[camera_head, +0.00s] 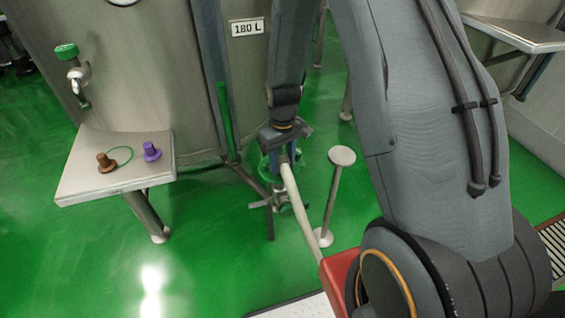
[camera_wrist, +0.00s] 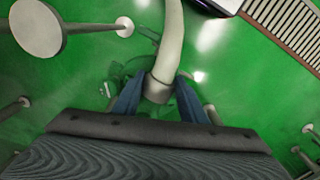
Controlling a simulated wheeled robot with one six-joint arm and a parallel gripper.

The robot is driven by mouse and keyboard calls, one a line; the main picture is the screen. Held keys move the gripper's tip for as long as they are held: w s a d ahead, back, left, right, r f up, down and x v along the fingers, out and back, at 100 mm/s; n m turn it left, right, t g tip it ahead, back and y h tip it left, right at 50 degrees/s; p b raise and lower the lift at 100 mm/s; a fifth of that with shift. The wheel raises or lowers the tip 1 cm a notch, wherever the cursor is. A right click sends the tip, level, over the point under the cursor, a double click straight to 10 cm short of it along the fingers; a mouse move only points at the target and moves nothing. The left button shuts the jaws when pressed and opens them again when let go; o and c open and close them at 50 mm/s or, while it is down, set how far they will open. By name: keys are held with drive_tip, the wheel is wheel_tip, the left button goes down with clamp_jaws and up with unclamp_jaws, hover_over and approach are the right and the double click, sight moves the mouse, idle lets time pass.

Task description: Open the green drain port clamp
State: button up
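My gripper (camera_head: 281,158) points down beside the tank's lower front, at the upper end of a pale hose (camera_head: 301,205). In the wrist view its two blue fingers (camera_wrist: 158,92) stand on either side of the hose's end (camera_wrist: 160,72). Whether they press on it, or on a fitting behind it, I cannot tell. Green parts (camera_head: 265,165), seemingly the drain port clamp, show around the fingers. They also show in the wrist view (camera_wrist: 121,74), hard to separate from the green floor. A metal valve fitting (camera_head: 283,203) sits just below. The clamp's closure is hidden.
The tank (camera_head: 150,60) stands behind. A small shelf (camera_head: 85,186) at left holds a brown knob (camera_head: 106,162) and a purple knob (camera_head: 151,150). A round-topped post (camera_head: 341,157) stands close right of my gripper. The hose runs to a red box (camera_head: 338,275).

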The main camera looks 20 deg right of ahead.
drive_tip(key=shift+f, duration=0.2)
clamp_jaws()
